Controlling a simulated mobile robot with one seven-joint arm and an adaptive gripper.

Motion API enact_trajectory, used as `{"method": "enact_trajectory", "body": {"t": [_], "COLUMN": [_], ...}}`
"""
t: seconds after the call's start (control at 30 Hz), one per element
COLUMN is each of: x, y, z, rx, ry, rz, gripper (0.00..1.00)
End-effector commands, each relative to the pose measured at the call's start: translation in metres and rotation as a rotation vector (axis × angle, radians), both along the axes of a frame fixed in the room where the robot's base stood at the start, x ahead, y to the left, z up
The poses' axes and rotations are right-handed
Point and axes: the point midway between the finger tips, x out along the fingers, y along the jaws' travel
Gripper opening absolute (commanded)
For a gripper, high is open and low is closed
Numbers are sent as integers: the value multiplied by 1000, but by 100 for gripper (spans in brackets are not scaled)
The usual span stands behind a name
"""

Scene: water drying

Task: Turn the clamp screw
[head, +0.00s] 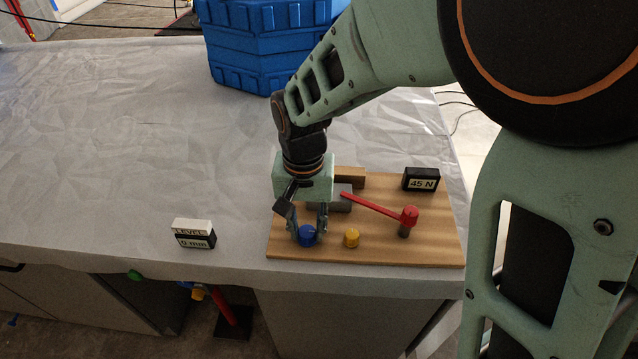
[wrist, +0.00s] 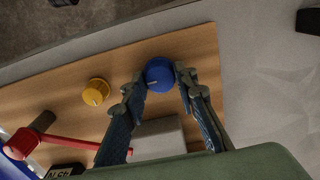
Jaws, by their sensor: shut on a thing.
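A blue knob (head: 307,237) with a pale pointer line sits near the front left corner of a wooden board (head: 370,253). My gripper (head: 307,229) points down over it, with one finger on either side, shut on the knob; the wrist view also shows this blue knob (wrist: 159,73) between the fingertips. A yellow knob (head: 352,238) stands just to its right, apart from my gripper. A long red lever (head: 372,206) with a red head rests on a grey post (head: 404,230) at the right. No label shows which part is the clamp screw.
A grey block (head: 343,204) and a wooden block (head: 351,178) stand behind my gripper, partly hidden. A black display (head: 421,180) reads "45 N". A display (head: 193,234) left of the board reads "LEVEL 0 mm". A blue crate (head: 262,45) stands at the back. The left tabletop is clear.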

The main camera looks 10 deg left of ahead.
Motion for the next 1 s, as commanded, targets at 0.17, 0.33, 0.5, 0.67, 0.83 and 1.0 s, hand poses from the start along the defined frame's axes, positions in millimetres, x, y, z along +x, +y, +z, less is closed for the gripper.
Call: {"method": "enact_trajectory", "body": {"t": [0.17,0.33,0.5,0.67,0.83,1.0], "x": [1,1,1,1,2,1], "y": [1,0,1,1,1,1], "z": [1,1,3,24,62,95], "rx": [3,1,2,4,5,4], "ry": [-4,-2,-3,-5,-6,-5], "rz": [0,1,1,1,0,0], "gripper": [43,44,44,44,44,44]}}
